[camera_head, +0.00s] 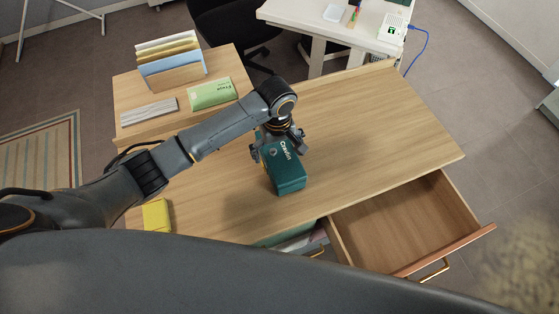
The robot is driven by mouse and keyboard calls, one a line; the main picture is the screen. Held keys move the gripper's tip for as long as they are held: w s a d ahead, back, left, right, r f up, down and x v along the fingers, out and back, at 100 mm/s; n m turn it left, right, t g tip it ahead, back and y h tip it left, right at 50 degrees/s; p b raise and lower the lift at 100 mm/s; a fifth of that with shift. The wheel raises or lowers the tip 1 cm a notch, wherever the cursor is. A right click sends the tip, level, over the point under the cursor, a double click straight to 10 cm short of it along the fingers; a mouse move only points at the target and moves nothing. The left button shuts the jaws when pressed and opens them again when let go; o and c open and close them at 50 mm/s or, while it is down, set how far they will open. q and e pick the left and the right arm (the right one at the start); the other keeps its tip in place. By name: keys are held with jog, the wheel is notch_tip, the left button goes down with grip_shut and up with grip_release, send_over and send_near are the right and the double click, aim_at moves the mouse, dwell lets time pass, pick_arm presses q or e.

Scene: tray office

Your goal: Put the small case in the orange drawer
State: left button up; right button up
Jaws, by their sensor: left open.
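The small case (287,177) is a teal box with white lettering on top. It rests on the wooden desk near the front middle. My left gripper (277,150) is above the far end of the case, pointing down, with its open fingers at either side of it. I cannot tell whether the fingers touch it. The orange drawer (455,249), with an orange-brown front edge and a brass handle, is pulled out at the desk's front right. Its visible inside is bare wood. My right gripper is not in view.
A yellow block (157,215) sits at the desk's front left. A green box (211,94), a grey ribbed item (149,111) and a file holder (172,70) stand at the back left. Another opening with a green edge (287,235) shows left of the drawer. The desk's right side is clear.

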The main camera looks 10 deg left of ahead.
pick_arm(q)
notch_tip(320, 180, down, 3)
jog(key=shift+r, duration=0.2)
notch_tip(320, 180, down, 2)
jog(key=shift+w+f+p, duration=0.1)
jog(key=shift+f+p, duration=0.05)
jog(key=shift+p, duration=0.15)
jog(key=shift+f, duration=0.25)
jog(key=shift+c, duration=0.6)
jog(key=c, duration=0.9)
jog(key=shift+c, duration=0.3)
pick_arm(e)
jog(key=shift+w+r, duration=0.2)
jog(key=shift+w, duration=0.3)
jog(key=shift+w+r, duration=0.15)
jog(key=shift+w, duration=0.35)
